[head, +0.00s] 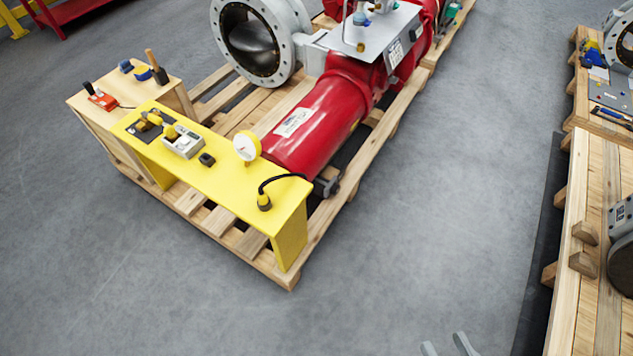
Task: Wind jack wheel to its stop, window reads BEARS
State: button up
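A red valve actuator (322,118) lies on a wooden pallet, joined to a large grey flanged valve body (262,42) at the top. A grey plate (372,32) with small fittings and a label sits on top of the actuator. I cannot pick out a jack wheel with certainty, and no window reading is legible. My gripper (447,346) shows only as two grey fingertips at the bottom edge. The fingertips are apart with nothing visible between them. It is far from the actuator, over the floor.
A yellow bench (225,188) on the pallet's near side carries a round gauge (247,146), a grey switch box (183,143) and a black cable. A wooden box (120,130) beside it holds small tools. Another loaded pallet (570,300) stands at right. Grey floor between is clear.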

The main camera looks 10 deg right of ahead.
aim_at(335, 187)
jog(key=i+l+u, duration=0.4)
jog(key=i+l, duration=0.3)
jog(key=i+l+u, duration=0.45)
jog(key=i+l, duration=0.4)
jog(key=l, duration=0.1)
